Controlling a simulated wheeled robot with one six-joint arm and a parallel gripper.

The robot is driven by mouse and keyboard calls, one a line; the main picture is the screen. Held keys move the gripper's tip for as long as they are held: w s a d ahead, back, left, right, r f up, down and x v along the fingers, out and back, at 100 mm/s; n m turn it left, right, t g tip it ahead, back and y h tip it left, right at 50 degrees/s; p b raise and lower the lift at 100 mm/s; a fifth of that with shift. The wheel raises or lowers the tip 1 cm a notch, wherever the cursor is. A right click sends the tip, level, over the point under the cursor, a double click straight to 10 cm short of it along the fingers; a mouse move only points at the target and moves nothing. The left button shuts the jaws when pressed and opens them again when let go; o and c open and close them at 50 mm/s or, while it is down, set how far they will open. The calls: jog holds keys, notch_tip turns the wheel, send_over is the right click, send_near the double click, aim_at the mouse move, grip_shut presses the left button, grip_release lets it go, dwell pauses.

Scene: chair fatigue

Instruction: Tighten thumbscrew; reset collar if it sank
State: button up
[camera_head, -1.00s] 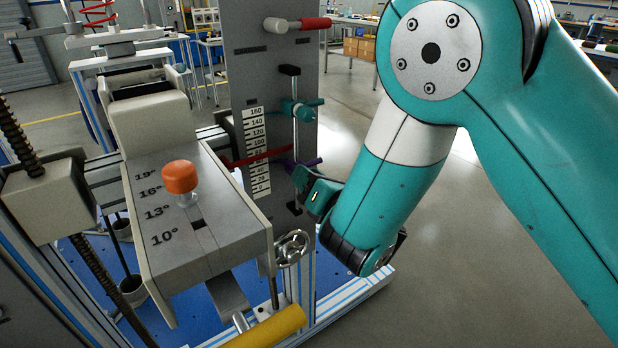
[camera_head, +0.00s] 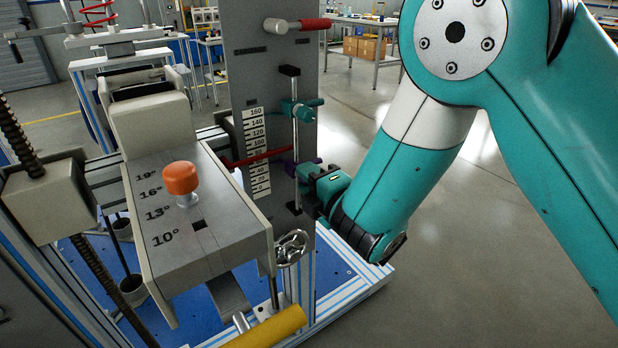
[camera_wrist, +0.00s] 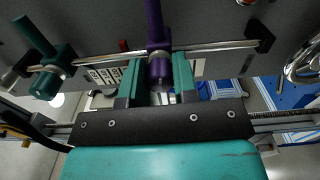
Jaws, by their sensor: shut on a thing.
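A purple collar (camera_wrist: 157,38) sits on the thin metal rod (camera_wrist: 215,46) in the wrist view. Its purple thumbscrew (camera_wrist: 160,72) points toward my gripper (camera_wrist: 159,66). The two teal fingers are shut on the thumbscrew, one on each side. In the head view my gripper (camera_head: 309,176) is at the low part of the rod, and the purple part (camera_head: 290,169) is mostly hidden behind it. A teal collar (camera_head: 297,108) with a side handle sits higher on the same rod; it also shows at the left in the wrist view (camera_wrist: 52,78).
A scale plate (camera_head: 257,150) marked 0 to 160 and a red bar (camera_head: 262,157) are left of the rod. A handwheel (camera_head: 292,247) stands below. A red-handled lever (camera_head: 312,24) juts out above. The floor to the right is open.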

jog(key=shift+d+f+m, duration=0.1)
jog(key=shift+f+m, duration=0.05)
jog(key=shift+m, duration=2.05)
jog(key=o, duration=0.9)
jog(key=shift+o, duration=0.2)
